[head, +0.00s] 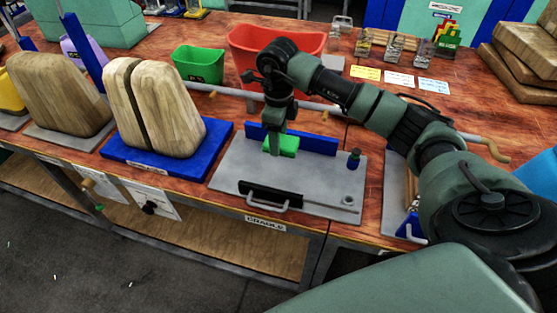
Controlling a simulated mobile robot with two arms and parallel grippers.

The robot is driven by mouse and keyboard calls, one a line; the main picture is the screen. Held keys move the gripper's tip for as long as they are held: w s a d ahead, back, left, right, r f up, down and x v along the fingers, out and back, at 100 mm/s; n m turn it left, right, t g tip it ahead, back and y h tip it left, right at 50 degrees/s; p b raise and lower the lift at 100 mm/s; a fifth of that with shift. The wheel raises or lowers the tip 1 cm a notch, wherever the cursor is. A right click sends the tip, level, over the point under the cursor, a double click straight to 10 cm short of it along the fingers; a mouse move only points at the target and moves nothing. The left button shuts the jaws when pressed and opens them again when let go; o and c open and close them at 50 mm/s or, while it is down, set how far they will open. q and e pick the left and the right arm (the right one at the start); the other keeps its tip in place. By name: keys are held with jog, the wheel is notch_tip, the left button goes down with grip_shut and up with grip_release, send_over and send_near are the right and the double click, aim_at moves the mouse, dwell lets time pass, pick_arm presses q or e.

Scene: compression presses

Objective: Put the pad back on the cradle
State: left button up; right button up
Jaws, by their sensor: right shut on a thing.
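My right gripper (275,145) points down over the grey plate and is shut on a small green block, which looks like the pad (291,147). The gripper partly hides the block, and I cannot tell whether the block touches the plate. The grey plate (235,172) has a label reading CRADLE (265,223) on the bench edge below it. A low blue wall (318,144) stands along its back, behind the green block. A black bar (268,193) and a grey handle are at its front edge. My left gripper is not in view.
A split wooden block (160,105) stands on a blue base (150,165) left of the plate. Green (199,64) and red (250,50) bins stand behind. A metal rod (225,97) runs behind the plate.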

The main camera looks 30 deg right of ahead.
send_over(278, 171)
notch_tip(278, 171, down, 6)
jog(key=shift+f+p, duration=0.1)
jog(key=shift+p, duration=0.3)
notch_tip(278, 171, down, 3)
jog(key=shift+s+f+p, duration=0.1)
jog(key=shift+f+p, duration=0.1)
jog(key=shift+p, duration=0.15)
jog(key=shift+f, duration=0.3)
jog(key=shift+f, duration=0.1)
jog(key=o, duration=1)
jog(key=shift+f, duration=0.1)
jog(key=o, duration=0.4)
jog(key=shift+o, duration=0.2)
jog(key=shift+r, duration=0.2)
